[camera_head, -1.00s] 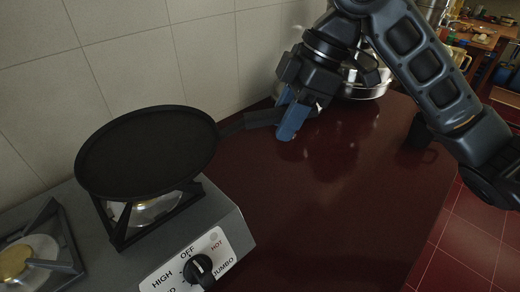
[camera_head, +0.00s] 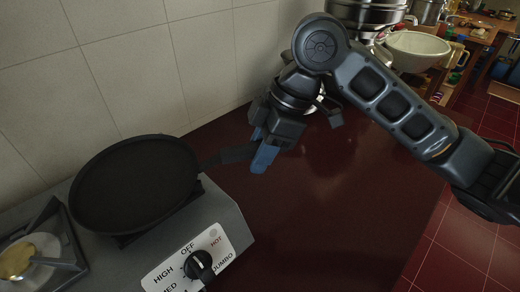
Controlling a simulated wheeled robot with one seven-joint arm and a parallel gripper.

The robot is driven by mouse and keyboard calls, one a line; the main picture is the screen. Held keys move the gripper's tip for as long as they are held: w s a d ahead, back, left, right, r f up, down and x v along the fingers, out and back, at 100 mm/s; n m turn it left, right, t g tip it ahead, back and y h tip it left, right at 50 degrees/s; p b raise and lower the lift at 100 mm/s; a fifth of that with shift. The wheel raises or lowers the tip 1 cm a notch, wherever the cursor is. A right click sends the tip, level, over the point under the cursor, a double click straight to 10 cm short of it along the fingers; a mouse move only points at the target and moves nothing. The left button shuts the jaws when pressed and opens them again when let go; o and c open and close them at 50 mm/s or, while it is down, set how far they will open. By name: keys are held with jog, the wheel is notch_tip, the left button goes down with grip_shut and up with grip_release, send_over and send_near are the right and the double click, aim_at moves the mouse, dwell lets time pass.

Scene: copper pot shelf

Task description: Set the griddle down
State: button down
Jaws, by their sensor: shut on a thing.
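The griddle (camera_head: 135,185) is a round black flat pan at the left, over the burner of the grey stove (camera_head: 226,216). Its handle (camera_head: 228,156) points right towards my gripper (camera_head: 262,153), whose blue-tipped fingers are shut on the handle's end. The griddle looks roughly level. The burner under it is mostly hidden, with a bit of dark grate showing below the rim. I cannot tell whether the griddle touches the grate.
A second burner (camera_head: 22,256) is at the lower left. A control knob (camera_head: 198,265) is on the stove's front. The dark red counter (camera_head: 325,205) is clear right of the stove. The tiled wall (camera_head: 150,60) runs behind. Metal pots and a white bowl (camera_head: 416,48) stand at the back right.

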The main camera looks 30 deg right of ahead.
jog(key=c, duration=0.8)
grip_release()
jog(key=shift+o, duration=0.2)
jog(key=shift+r, duration=0.1)
jog(key=v, duration=1.2)
jog(key=shift+b, duration=0.35)
